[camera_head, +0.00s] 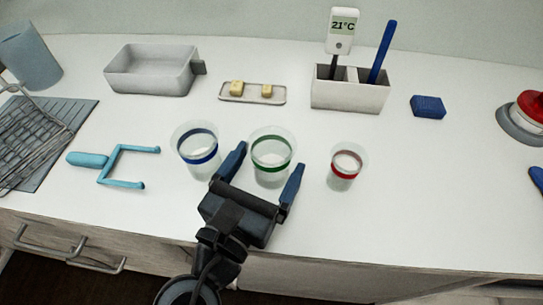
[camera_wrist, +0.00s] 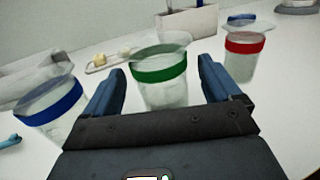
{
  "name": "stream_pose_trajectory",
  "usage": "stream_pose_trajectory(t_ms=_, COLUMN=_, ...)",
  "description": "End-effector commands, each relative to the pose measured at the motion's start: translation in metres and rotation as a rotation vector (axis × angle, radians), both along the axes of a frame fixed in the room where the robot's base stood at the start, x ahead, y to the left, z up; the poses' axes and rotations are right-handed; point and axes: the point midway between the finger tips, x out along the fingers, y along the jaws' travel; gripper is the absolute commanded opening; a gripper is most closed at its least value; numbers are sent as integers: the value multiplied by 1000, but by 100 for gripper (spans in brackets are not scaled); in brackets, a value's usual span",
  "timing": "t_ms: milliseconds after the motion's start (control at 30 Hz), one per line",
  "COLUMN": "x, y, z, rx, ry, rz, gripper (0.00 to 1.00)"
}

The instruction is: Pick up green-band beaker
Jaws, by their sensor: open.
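The green-band beaker (camera_head: 271,163) is a clear cup with a green ring, upright on the white counter in the middle of the head view. It also stands in the middle of the wrist view (camera_wrist: 161,85). My gripper (camera_head: 266,166) is open, one blue finger on each side of the beaker. In the wrist view my gripper (camera_wrist: 160,83) shows gaps between both fingers and the beaker. The beaker's lower part is partly hidden behind the gripper body in the wrist view.
A blue-band beaker (camera_head: 196,150) stands close to the left finger. A smaller red-band beaker (camera_head: 345,170) stands right of the right finger. A small tray (camera_head: 252,97) and a divided holder (camera_head: 349,93) stand behind.

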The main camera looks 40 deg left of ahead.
Motion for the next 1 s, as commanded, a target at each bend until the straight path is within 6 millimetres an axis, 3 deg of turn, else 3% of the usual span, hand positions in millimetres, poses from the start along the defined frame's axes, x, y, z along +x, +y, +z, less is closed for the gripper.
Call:
stream_pose_trajectory(t_ms=200, x=33, y=8, z=1, rx=1, ry=0, rz=-2, gripper=90)
stream_pose_trajectory(t_ms=500, x=39, y=9, z=0, rx=0, ry=0, rz=0, gripper=89)
stream_pose_trajectory(t_ms=1000, x=39, y=9, z=0, rx=0, ry=0, rz=0, gripper=42)
